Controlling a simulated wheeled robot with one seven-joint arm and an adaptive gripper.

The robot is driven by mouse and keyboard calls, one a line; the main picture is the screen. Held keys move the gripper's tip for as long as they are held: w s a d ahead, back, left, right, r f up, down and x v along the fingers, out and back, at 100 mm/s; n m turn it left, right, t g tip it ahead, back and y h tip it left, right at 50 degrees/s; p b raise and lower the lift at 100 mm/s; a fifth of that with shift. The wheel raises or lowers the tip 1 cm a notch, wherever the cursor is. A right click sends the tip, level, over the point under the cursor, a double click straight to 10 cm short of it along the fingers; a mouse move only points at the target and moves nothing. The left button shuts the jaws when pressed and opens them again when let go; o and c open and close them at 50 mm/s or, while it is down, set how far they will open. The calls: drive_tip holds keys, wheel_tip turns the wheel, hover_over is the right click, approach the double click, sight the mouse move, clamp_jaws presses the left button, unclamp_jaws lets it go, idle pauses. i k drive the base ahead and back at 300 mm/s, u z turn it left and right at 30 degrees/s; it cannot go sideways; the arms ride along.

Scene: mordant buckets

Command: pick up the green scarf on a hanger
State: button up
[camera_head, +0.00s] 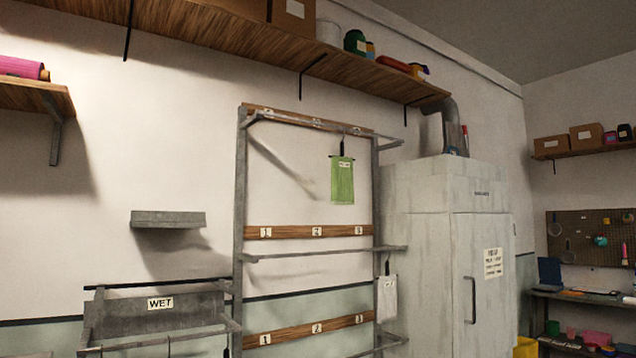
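The green scarf (342,181) hangs on a dark hanger (342,149) from the top rail of the metal rack (241,200), near its right side. The scarf hangs straight down with a small pale label near its top. It looks clear of the wooden number strips. My gripper is not in view.
A white cloth (387,298) hangs from a lower rail at the rack's right. A large grey cabinet (485,240) stands right of the rack. A rack marked WET (160,303) stands at lower left, below a small metal shelf (168,219). A long wooden shelf (230,38) runs overhead.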

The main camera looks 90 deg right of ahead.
sight(342, 188)
drive_tip(key=z, duration=2.95)
drive_tip(key=i, duration=1.55)
